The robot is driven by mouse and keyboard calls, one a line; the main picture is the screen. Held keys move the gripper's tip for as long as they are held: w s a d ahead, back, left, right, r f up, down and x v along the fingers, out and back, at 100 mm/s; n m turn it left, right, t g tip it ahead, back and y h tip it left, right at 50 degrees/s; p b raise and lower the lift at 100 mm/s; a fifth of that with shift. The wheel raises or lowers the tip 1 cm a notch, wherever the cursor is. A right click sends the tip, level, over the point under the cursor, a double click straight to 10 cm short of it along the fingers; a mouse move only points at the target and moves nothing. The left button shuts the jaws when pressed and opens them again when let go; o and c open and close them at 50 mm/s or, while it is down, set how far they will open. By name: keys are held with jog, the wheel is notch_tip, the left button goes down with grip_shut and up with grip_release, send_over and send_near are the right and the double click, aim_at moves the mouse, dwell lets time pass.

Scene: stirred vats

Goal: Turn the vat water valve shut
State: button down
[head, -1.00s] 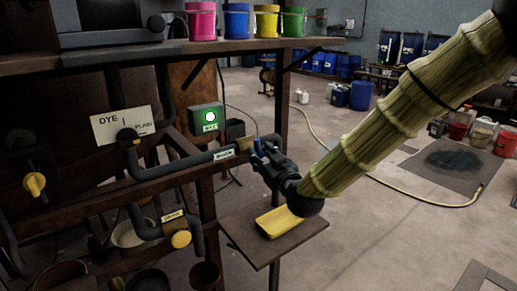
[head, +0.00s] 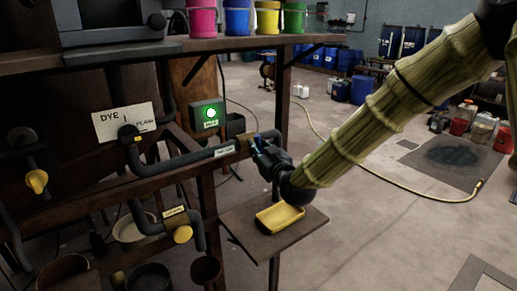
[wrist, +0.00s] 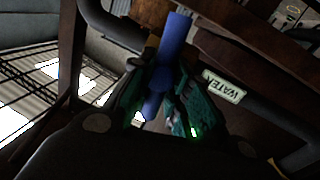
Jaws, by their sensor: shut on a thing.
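The blue valve handle (wrist: 174,40) shows in the wrist view as a bar running between my fingers. My gripper (wrist: 160,78) is shut on it. In the head view my gripper (head: 260,152) is at the right end of the dark water pipe (head: 190,163), beside the rack post. There it hides most of the handle. A pale green WATER label (wrist: 224,87) is on the pipe right of the handle in the wrist view. The valve body is mostly hidden behind my fingers.
A green-lit box (head: 208,114) is behind the pipe. Yellow knobs (head: 37,181) are at left. Coloured buckets (head: 237,20) stand on the upper shelf.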

jog(key=shift+w+d+m+b, duration=0.1)
jog(key=shift+m+b, duration=0.4)
jog(key=shift+m, duration=0.4)
jog(key=c, duration=1.4)
grip_release()
jog(key=shift+d, duration=0.15)
jog(key=shift+s, duration=0.25)
jog(key=v, duration=1.1)
jog(key=shift+s+d+r, duration=0.2)
jog(key=shift+r, duration=0.05)
